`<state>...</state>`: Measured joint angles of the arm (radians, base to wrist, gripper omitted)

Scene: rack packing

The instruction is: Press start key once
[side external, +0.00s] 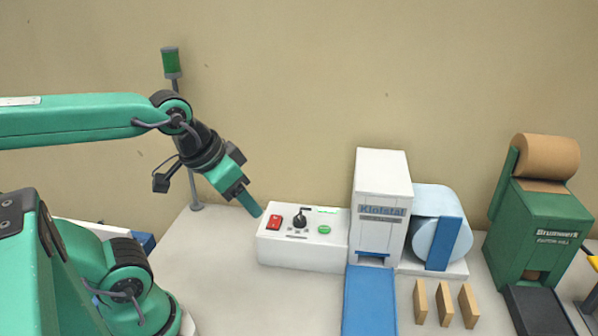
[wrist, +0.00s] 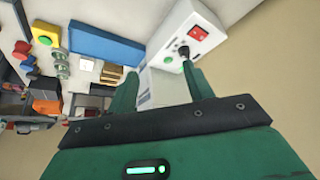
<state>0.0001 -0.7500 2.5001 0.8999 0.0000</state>
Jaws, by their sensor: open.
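A white control box (side external: 290,254) stands on the table below my gripper. Its top carries a red rocker switch (side external: 274,222) at the left, a black knob (side external: 300,219) in the middle and a round green key (side external: 324,230) at the right. In the wrist view the green key (wrist: 168,60) shows between my fingertips, with the black knob (wrist: 184,51) and red switch (wrist: 199,33) beyond. My gripper (side external: 255,212) is open and empty, tilted down, near the box's left end by the red switch. Whether a fingertip touches the box is unclear.
Several tan blocks (side external: 444,304) stand in front. A green machine (side external: 535,235) is at the far right. A green-topped pole (side external: 171,63) stands behind my gripper.

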